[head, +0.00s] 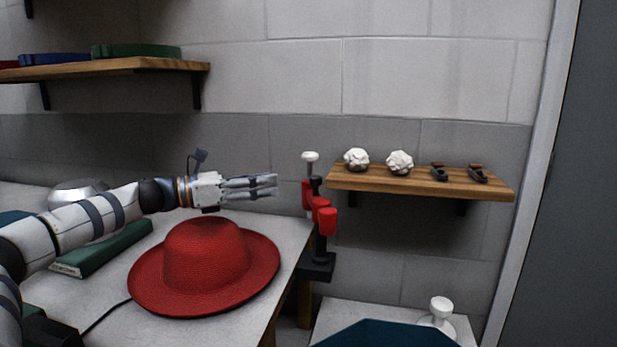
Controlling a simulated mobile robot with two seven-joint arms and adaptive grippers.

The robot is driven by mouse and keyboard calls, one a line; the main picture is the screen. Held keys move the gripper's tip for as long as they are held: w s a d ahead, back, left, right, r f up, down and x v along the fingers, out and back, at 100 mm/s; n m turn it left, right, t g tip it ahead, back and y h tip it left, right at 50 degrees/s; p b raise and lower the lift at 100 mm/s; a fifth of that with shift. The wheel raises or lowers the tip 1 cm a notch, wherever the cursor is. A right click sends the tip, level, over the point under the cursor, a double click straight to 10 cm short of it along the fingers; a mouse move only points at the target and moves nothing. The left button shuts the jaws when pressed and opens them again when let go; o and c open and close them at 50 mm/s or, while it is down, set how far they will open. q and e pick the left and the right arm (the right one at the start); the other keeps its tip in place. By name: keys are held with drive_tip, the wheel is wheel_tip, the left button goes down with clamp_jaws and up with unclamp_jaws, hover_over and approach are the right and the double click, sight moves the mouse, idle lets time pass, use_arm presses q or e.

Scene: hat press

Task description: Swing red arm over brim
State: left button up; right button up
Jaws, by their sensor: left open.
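A red hat (208,258) with a round crown and wide brim lies on the grey table. A red arm (326,220) on a black stand (318,262) is at the table's right edge, to the right of the hat and apart from its brim. A white knob (310,157) tops the red and black mechanism. My left gripper (276,185) reaches in from the left above and behind the hat. It is open and empty, its fingers pointing right toward the red mechanism, with a gap between them. My right gripper is not in view.
A green book-like box (108,246) lies left of the hat. A wooden shelf (420,181) on the right wall holds two white crumpled balls (357,158) and two small dark items. A white knobbed object (440,310) stands on a lower surface at right.

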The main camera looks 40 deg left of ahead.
sight(306, 182)
use_arm(q)
drive_tip(key=b+x, duration=0.3)
drive_tip(key=x, duration=0.8)
drive_tip(key=shift+f, duration=0.35)
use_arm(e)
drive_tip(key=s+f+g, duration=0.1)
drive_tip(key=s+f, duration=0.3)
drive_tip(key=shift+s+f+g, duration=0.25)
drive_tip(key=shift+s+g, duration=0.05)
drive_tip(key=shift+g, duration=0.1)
use_arm(q)
drive_tip(key=shift+s, duration=0.1)
clamp_jaws()
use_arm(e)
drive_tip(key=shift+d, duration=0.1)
